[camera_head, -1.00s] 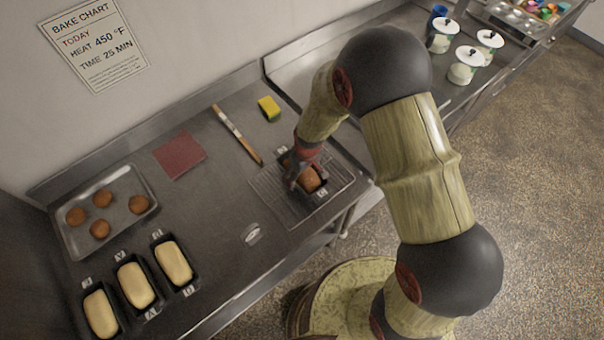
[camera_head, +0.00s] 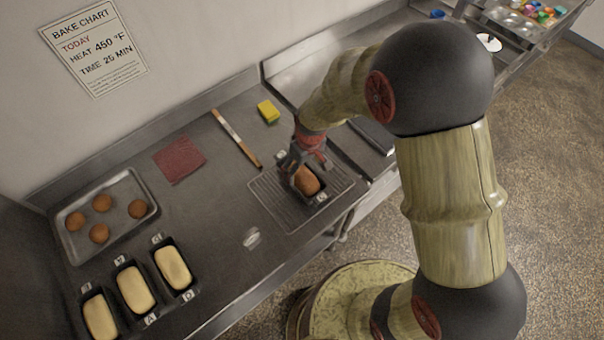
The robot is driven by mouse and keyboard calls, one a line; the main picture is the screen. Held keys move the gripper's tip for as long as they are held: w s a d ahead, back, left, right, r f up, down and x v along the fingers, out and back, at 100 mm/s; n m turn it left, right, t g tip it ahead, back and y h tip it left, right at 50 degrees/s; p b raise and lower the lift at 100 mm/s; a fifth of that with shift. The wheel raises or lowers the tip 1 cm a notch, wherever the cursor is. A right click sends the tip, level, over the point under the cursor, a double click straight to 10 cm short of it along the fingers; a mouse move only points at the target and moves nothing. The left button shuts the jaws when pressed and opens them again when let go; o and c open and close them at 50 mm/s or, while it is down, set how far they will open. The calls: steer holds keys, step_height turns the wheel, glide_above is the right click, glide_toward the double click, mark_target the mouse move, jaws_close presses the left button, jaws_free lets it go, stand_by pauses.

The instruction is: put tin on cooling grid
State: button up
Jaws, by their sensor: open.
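A dark tin (camera_head: 321,198) with a browned loaf (camera_head: 307,180) in it rests on the wire cooling grid (camera_head: 270,204), toward the grid's right side. A small white label shows on the tin's near end. My gripper (camera_head: 297,171) is open, just above the far part of the loaf and tin. Its fingers hide part of the tin, and I cannot tell whether they touch it. Several other dark tins with pale dough (camera_head: 173,268) stand in a row at the lower left.
A tray with round buns (camera_head: 146,181) lies at the left. A small clear item (camera_head: 251,237) lies left of the grid.

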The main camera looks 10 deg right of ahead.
steer(key=shift+s+d+r, duration=0.1)
steer(key=shift+r, duration=0.95)
steer(key=shift+s+d+r, duration=0.1)
steer(key=shift+r, duration=0.95)
steer(key=s+d+r+m+t, duration=0.1)
steer(key=d+r+m, duration=0.15)
steer(key=r, duration=0.75)
steer(key=s+d+r+m+t, duration=0.1)
steer(key=s+d+r+m, duration=0.1)
steer(key=s+d+r, duration=0.3)
steer(key=s+d+r+m+t, duration=0.2)
steer(key=s+d+r, duration=0.3)
steer(key=s+r, duration=0.7)
steer(key=shift+s+d+r+h, duration=0.35)
steer(key=shift+s+h, duration=0.05)
steer(key=shift+s, duration=0.05)
step_height(320, 180, down, 15)
steer(key=b, duration=1.5)
steer(key=shift+f, duration=0.2)
steer(key=shift+c, duration=0.2)
